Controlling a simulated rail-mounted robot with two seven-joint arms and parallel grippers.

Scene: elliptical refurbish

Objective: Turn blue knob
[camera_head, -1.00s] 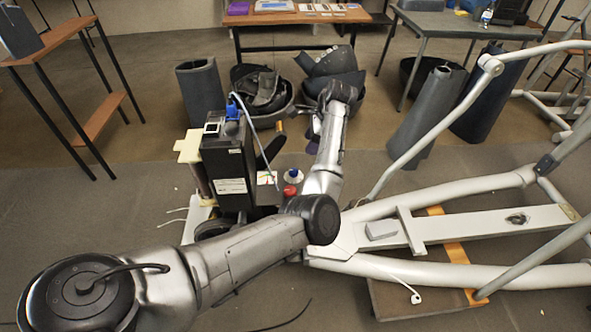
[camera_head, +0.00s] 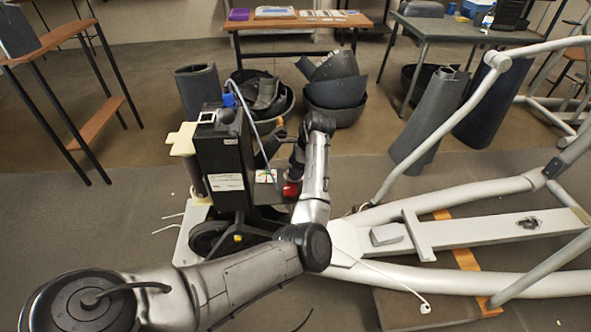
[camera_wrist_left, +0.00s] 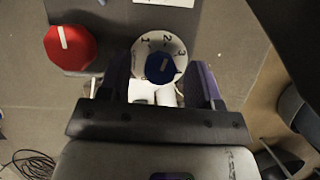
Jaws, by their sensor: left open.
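The blue knob (camera_wrist_left: 160,67) sits on a white round dial (camera_wrist_left: 174,50) marked with numbers in the left wrist view. My left gripper (camera_wrist_left: 161,75) is open, with one dark purple finger on each side of the knob in the picture. Contact with the knob cannot be told. A red knob (camera_wrist_left: 70,47) with a pale line is left of the dial. In the head view, my left gripper (camera_head: 296,166) is partly hidden by its own arm, just above the red knob (camera_head: 291,189). The blue knob is hidden there.
A black upright box unit (camera_head: 221,160) with a blue connector and cable (camera_head: 240,100) stands left of my forearm. A white tubular frame (camera_head: 450,240) fills the right. Dark bins (camera_head: 335,95) and a table (camera_head: 290,20) stand behind.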

